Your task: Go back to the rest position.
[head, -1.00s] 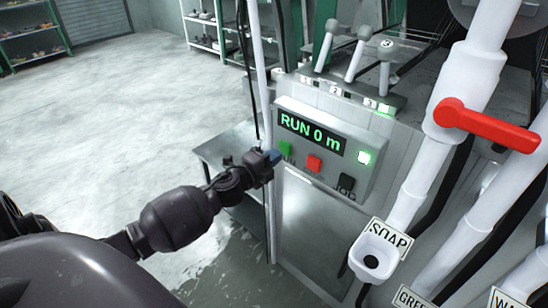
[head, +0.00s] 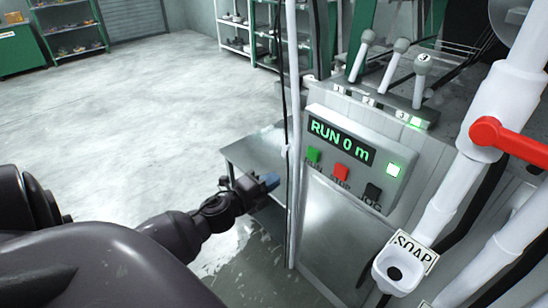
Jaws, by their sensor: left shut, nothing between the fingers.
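My left gripper (head: 268,181) is shut and empty, with blue fingertips. It hangs in the air left of the control panel (head: 357,155), apart from it in the picture. My left arm comes in from the lower left. The panel display (head: 341,140) reads "RUN 0 m". Below it are a green button (head: 313,156), a red button (head: 341,172) and a black button (head: 373,191). My right gripper is not in view.
A white vertical pole (head: 294,120) stands just right of my gripper. A low metal table (head: 255,152) is behind it. White pipes with a red valve handle (head: 510,140) and a SOAP funnel (head: 398,272) stand at the right. Three levers (head: 398,62) top the machine. The floor (head: 130,110) at left is open.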

